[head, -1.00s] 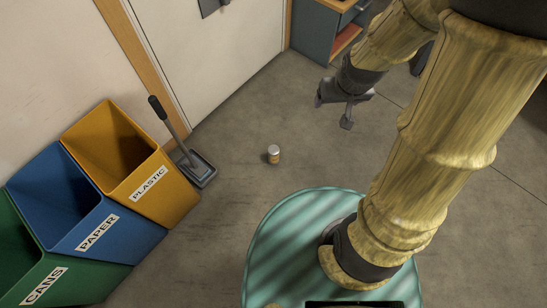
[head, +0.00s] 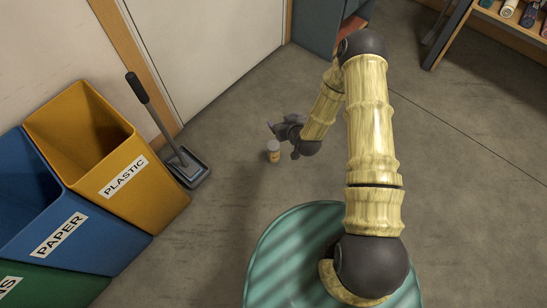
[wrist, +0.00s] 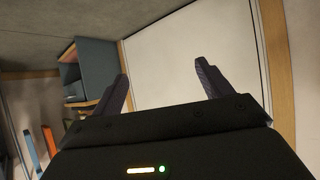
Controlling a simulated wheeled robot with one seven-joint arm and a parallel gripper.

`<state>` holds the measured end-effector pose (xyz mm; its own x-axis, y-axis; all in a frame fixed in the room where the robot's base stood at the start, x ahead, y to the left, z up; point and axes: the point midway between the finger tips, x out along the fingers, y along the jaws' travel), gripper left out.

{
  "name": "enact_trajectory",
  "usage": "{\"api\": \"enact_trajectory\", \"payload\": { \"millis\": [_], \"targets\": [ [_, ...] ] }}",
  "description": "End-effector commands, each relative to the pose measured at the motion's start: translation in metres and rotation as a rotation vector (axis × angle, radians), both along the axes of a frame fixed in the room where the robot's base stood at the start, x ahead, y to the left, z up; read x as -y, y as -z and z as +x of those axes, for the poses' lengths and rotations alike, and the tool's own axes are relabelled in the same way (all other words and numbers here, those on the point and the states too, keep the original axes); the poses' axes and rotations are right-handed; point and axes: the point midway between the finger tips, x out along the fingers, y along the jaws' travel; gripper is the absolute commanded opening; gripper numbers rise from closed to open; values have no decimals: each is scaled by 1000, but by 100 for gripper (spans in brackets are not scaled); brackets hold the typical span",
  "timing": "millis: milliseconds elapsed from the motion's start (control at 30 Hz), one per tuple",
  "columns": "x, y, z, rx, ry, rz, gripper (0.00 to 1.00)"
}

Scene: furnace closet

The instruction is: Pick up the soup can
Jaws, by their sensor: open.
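The can is not visible in the wrist view.
Yellow plastic (head: 150,200), blue paper (head: 100,240) and green bins stand at left. A white door (head: 210,45) is behind. A shelf (head: 500,30) stands at upper right. Floor around the can is clear.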

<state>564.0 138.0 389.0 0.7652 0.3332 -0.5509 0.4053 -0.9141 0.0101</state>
Motion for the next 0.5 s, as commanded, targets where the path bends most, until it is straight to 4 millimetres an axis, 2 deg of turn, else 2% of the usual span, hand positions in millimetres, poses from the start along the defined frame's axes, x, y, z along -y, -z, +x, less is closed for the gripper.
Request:
{"api": "enact_trajectory", "payload": {
  "millis": [33,100,267,400,500],
  "targets": [
    [-5,35,-5,19,8,18,78],
    [-10,63,-10,63,23,39,78],
    [-17,126,-28,158,78,82,78],
    [-19,177,-52,239,147,106,78],
    [-17,209,-71,292,203,114,78]
  ]
}}
